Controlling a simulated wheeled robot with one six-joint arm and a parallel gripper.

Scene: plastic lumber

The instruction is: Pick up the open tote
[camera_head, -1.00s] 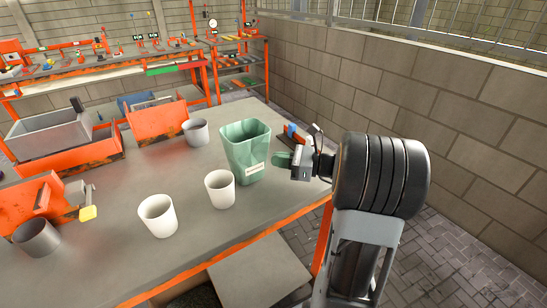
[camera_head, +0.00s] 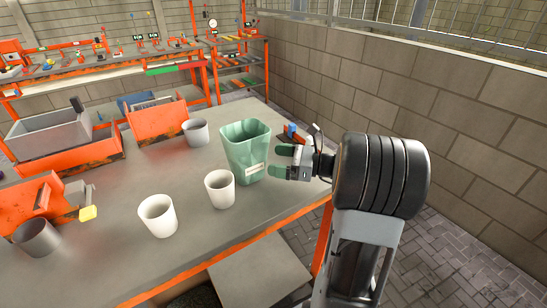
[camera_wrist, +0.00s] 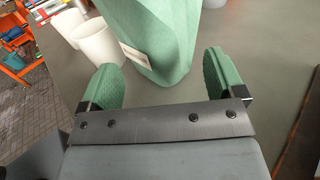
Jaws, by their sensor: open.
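The open tote is a pale green, tapered bin (camera_head: 246,150) with a white label, standing upright on the grey table near its right end. It also shows in the wrist view (camera_wrist: 158,35), at the top centre beyond the fingers. My gripper (camera_head: 281,161) has green pads and is just right of the tote, pointing at it. In the wrist view my gripper (camera_wrist: 163,72) is open, with one finger on each side of the picture and nothing between the pads. The tote's far side and part of its base are hidden.
Two white cups (camera_head: 220,189) (camera_head: 157,215) stand left of the tote on the table (camera_head: 200,250). Grey cups (camera_head: 195,132) (camera_head: 37,238), orange bins (camera_head: 158,121) and a grey box (camera_head: 48,135) lie farther left. A small blue and red item (camera_head: 291,132) sits behind my gripper. A block wall stands right.

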